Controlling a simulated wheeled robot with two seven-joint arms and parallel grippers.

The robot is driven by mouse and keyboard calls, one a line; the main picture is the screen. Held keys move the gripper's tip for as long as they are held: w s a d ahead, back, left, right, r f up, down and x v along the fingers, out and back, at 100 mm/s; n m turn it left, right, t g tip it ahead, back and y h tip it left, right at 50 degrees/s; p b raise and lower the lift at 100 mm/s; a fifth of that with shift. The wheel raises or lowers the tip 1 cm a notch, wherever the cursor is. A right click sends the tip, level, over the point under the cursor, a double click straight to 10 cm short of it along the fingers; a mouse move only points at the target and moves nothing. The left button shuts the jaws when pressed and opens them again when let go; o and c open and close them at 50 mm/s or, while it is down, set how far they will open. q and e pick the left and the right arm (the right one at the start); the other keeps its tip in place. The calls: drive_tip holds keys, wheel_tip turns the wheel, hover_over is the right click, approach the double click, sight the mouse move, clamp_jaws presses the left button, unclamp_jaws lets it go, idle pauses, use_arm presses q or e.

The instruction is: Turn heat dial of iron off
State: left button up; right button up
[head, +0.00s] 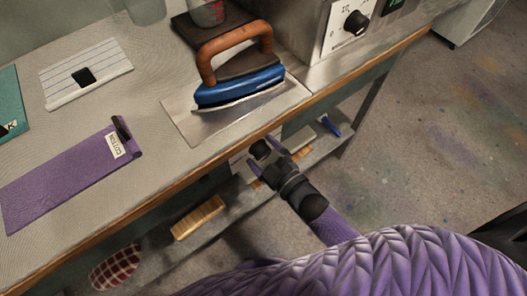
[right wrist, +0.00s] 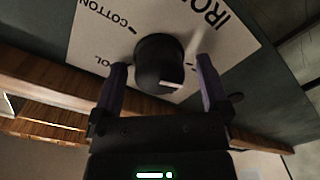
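The iron's heat dial is a black round knob (right wrist: 160,65) on a white panel (right wrist: 95,30) lettered "IRON", "COTTON" and a partly hidden word ending in "OL". Its white mark points to the lower right in the right wrist view. In the head view the knob (head: 260,149) shows below the table's front edge. My right gripper (right wrist: 160,75) is open, with one purple finger on each side of the knob and gaps visible; it also shows in the head view (head: 268,159). The blue iron (head: 238,88) with a brown handle rests on a metal plate (head: 190,127). My left gripper is out of view.
The table edge (head: 130,209) runs just above my right gripper. A low shelf (head: 235,208) holds a wooden brush-like block (head: 199,217) and a blue item (head: 331,126). A purple cloth (head: 70,182) lies on the table. Floor at the right (head: 440,140) is clear.

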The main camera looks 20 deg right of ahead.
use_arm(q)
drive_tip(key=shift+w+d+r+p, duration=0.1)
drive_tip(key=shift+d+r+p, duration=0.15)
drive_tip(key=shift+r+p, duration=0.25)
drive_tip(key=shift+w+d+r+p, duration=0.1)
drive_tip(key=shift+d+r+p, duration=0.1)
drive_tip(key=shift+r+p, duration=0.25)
use_arm(e)
drive_tip(key=v, duration=1)
drive_tip(key=shift+f, duration=0.1)
